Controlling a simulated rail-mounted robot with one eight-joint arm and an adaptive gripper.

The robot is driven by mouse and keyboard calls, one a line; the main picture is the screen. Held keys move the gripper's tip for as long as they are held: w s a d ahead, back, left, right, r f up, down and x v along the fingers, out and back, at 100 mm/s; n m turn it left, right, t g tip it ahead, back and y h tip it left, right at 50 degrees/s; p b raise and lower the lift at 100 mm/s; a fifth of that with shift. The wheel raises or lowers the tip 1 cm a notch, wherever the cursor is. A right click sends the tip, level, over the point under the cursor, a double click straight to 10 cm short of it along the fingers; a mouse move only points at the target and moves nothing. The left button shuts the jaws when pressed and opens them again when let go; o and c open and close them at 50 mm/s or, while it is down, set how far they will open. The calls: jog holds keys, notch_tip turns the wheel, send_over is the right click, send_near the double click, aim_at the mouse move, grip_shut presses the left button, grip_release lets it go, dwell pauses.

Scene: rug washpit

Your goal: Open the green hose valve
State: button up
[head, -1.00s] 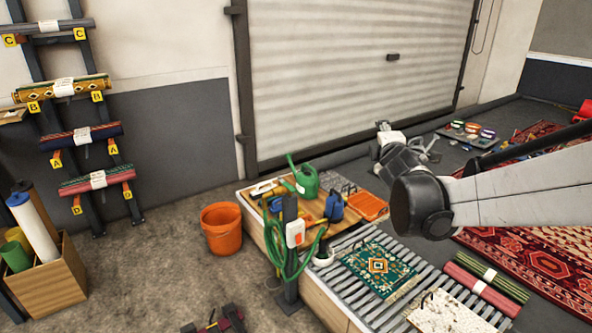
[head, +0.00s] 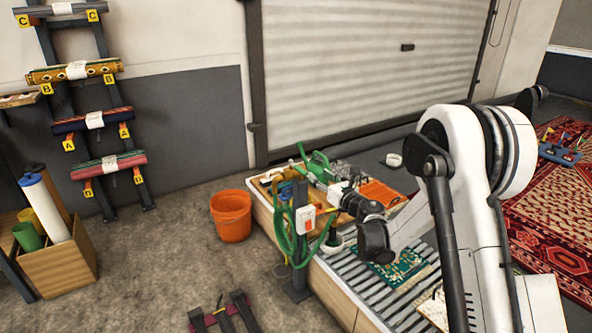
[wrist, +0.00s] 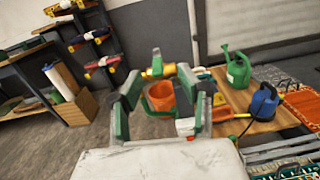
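A post carries a looped green hose (head: 280,235) and a white box with a red part (head: 305,218). A thin green lever (head: 302,154) stands at the top of the post in the head view. In the wrist view the valve (wrist: 157,71) shows as brass-yellow with an upright green lever. It appears between and beyond my fingers. My gripper (wrist: 160,88) is open, with its two green-and-grey fingers apart and nothing between them. In the head view my gripper (head: 329,182) is right of the post, partly lost against the watering can. No contact with the valve is visible.
An orange bucket (head: 231,217) stands on the floor left of the post.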

aim_at(295, 165)
jog(key=shift+n+g, duration=0.3)
jog(key=shift+n, duration=0.3)
jog(key=x, duration=0.4)
jog(key=f+b+x, duration=0.1)
jog(key=x, duration=0.4)
jog(key=f+b+x, duration=0.1)
jog(key=x, duration=0.4)
jog(key=shift+s+a, duration=0.2)
jog(key=shift+a, duration=0.25)
jog(key=shift+c, duration=0.3)
grip_shut()
